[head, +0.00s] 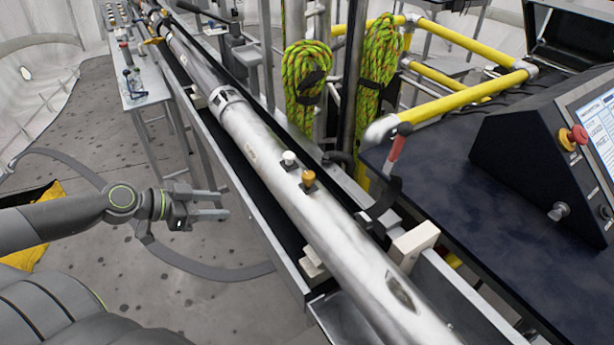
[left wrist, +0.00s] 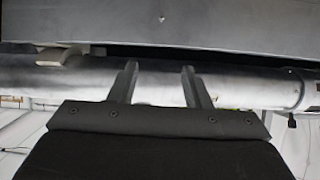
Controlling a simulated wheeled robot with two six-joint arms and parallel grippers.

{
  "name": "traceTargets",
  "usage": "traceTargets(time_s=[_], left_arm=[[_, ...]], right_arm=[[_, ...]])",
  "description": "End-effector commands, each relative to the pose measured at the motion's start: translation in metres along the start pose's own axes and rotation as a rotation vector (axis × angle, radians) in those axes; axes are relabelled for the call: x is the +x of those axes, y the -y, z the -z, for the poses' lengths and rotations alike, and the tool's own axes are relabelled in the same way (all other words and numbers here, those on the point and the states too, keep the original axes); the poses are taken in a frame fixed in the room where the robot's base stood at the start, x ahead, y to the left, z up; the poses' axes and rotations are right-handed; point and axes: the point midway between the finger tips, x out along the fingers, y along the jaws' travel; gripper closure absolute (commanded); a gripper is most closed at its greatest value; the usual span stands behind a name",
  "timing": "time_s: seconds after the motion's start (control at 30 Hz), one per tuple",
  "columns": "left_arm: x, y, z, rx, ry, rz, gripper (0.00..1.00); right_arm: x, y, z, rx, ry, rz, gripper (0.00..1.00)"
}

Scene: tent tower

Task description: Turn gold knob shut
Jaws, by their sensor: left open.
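The gold knob (head: 309,178) sits on top of a long silver tube, with a white knob (head: 289,158) just behind it. The silver tube (head: 262,140) lies in a trough running from front right to back left. My left gripper (head: 226,201) is open and empty, to the left of the trough and apart from the knob. In the left wrist view, its two fingers (left wrist: 158,72) point at the side of the trough and the tube; neither knob shows there. My right gripper is not in view.
A dark table (head: 470,190) with a control console (head: 540,140) stands at the right. A red-handled tool (head: 398,145) is beside the tube. Green ropes (head: 305,80) hang behind. A narrow side table (head: 140,88) stands back left. The floor left of the trough is mostly open.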

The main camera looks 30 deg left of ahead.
Motion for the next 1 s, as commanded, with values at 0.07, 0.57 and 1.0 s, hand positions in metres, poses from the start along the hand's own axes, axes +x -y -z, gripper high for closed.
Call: traceTargets(time_s=[0.07,0.57,1.0], left_arm=[[-0.002,0.002,-0.003,0.010,0.001,0.066,0.56],[-0.028,-0.060,0.065,0.024,-0.395,0.068,0.56],[-0.034,-0.096,0.090,-0.005,-0.527,-0.056,0.56]], right_arm=[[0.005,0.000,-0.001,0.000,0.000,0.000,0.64],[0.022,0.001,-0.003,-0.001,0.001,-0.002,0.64],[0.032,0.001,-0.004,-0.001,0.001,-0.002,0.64]])
